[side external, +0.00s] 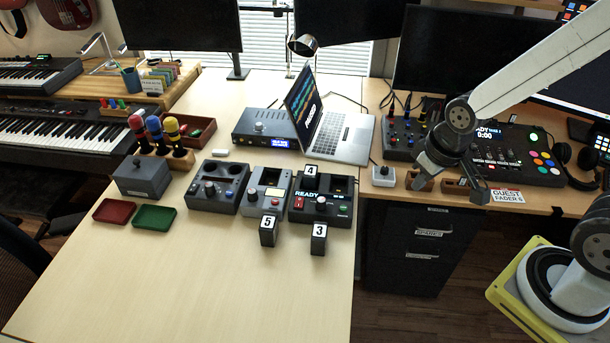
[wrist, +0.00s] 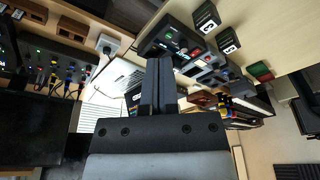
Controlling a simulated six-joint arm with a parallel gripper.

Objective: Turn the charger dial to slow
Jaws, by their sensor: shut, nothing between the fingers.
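Three dial-bearing devices stand in a row on the pale table. The left one (side external: 216,201) is dark grey with two round wells and small knobs. The middle one (side external: 265,202) is light grey with a dark knob. The right one (side external: 329,211) is dark, shows READY and has a pale knob (side external: 320,200). Their small labels are unreadable, so I cannot tell which is the charger or where its dial points. My gripper (side external: 428,172) hangs right of the row, apart from all three. In the wrist view its fingers (wrist: 158,72) are shut and empty.
Number blocks 5 (side external: 268,232) and 3 (side external: 319,240) stand before the devices. A laptop (side external: 342,137) and blue-lit unit (side external: 266,128) stand behind. The front table is clear.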

